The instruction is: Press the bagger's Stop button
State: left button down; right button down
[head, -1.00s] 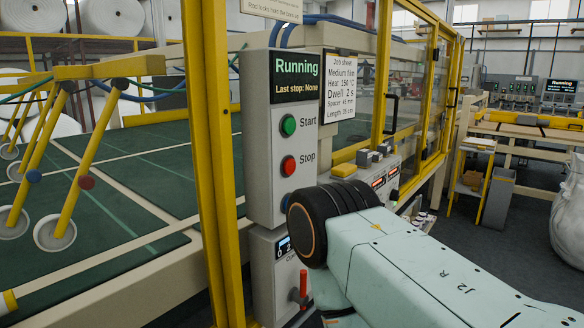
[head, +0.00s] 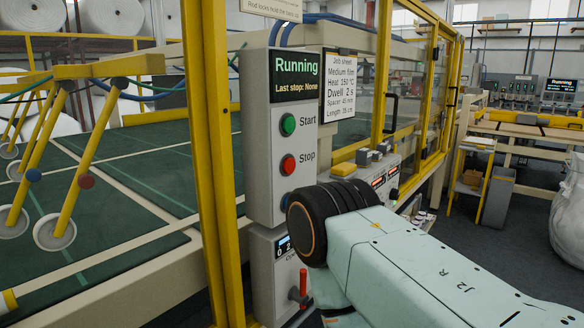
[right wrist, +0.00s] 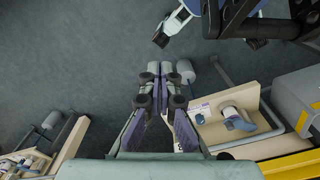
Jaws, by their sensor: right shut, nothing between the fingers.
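The screen (head: 297,76) above reads "Running" and "Last stop: None". My right arm comes in from the lower right in the head view, its black joint just right of the box and below Stop. My right gripper (right wrist: 160,68) shows in the right wrist view, fingers together and empty, over the grey floor. Neither button shows there. My left gripper is not in view.
A yellow post (head: 208,150) stands just left of the box. A red-handled lever (head: 303,284) is on the lower unit. A job sheet (head: 338,88) hangs to the right. In the right wrist view, a beige shelf (right wrist: 262,98) lies right of the fingers.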

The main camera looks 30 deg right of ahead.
jog(key=shift+w, duration=0.1)
dwell(0.5)
jog(key=w+d+r+t+p, duration=0.3)
jog(key=w+r+t+p, duration=0.15)
jog(key=w+r, duration=0.75)
jog(key=w+d+r+t+p, duration=0.25)
jog(key=w+r+t, duration=0.25)
jog(key=w+r, duration=0.7)
jog(key=w+d+r+n+t+h+p, duration=0.1)
jog(key=w+d+r+n+t+h, duration=0.1)
jog(key=r, duration=0.8)
jog(key=w+d+r+n+t+h+p, duration=0.2)
jog(key=w+d+r+t+h, duration=0.3)
jog(key=r, duration=0.6)
jog(key=shift+w+d+n+t, duration=0.45)
jog(key=shift+w+d+n, duration=0.5)
jog(key=shift+w, duration=0.7)
jog(key=shift+d, duration=0.15)
